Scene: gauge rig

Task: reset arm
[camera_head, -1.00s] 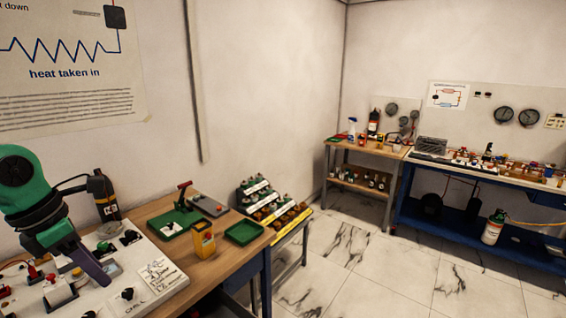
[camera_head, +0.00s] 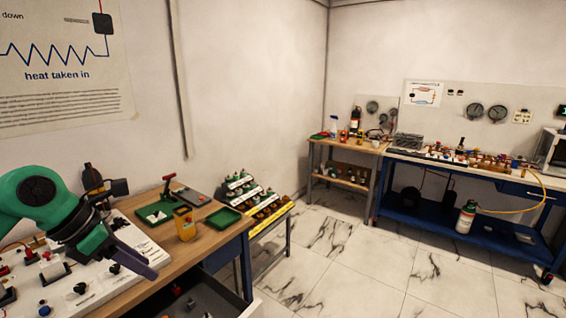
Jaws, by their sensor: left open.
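My left arm comes in from the left in green and black. My left gripper (camera_head: 136,262) has dark purple-grey fingers and hangs over the right part of the white panel board (camera_head: 98,297) on the near bench. Nothing shows between its fingers. The board carries black knobs and red fittings, and the arm hides part of it. My right gripper is not in view.
The wooden bench (camera_head: 195,252) holds a green tray (camera_head: 222,218), a yellow device (camera_head: 185,223) and a green-based tool (camera_head: 157,212). An open drawer (camera_head: 205,300) juts out below. A stepped rack (camera_head: 256,205) stands beyond. Marble floor (camera_head: 345,265) is clear toward the blue bench (camera_head: 425,217).

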